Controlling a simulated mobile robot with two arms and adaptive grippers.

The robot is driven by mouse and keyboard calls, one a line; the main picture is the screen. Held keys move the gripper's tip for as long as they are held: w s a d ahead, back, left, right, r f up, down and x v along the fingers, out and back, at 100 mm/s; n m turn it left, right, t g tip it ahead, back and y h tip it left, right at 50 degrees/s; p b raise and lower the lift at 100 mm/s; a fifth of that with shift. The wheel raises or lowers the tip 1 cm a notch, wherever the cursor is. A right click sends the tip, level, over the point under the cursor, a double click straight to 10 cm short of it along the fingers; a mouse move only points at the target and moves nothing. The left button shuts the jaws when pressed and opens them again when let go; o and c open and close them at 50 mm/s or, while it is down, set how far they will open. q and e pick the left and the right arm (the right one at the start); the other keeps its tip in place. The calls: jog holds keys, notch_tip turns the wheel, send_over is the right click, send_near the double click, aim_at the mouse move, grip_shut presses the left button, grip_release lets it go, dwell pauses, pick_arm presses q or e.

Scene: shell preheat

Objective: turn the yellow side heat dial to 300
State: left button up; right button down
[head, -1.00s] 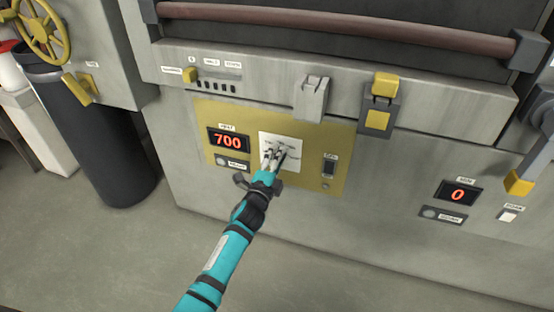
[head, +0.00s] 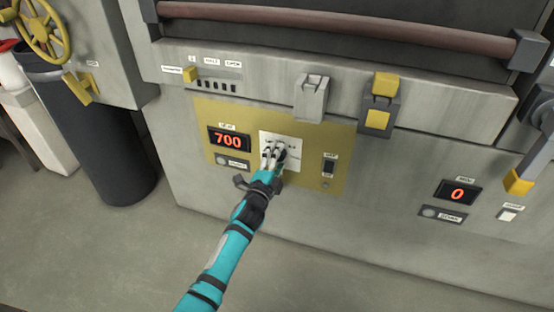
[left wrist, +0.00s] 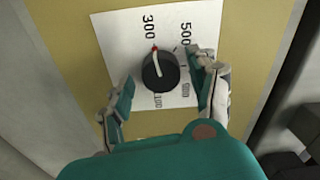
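The yellow side panel (head: 335,155) has a white dial plate (head: 292,160) and a red display (head: 228,141) reading 700. In the left wrist view, the black heat dial (left wrist: 160,72) sits on the plate, and its white line with a red tip points toward the 300 mark. The 500 mark and further marks show beside it, partly covered by a finger. My left gripper (head: 273,156) is at the dial. In the left wrist view, its fingers (left wrist: 163,78) stand apart on either side of the dial, with small gaps visible. My right gripper is out of view.
A small switch (head: 329,168) is right of the dial plate. A grey latch (head: 311,98) and a yellow-grey latch (head: 379,115) are above. A second display (head: 457,195) reads 0 at the right. A dark cylinder (head: 100,150) stands left, with open floor below.

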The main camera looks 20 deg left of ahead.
pick_arm(q)
jog(key=s, duration=1.2)
jog(key=shift+a, duration=0.2)
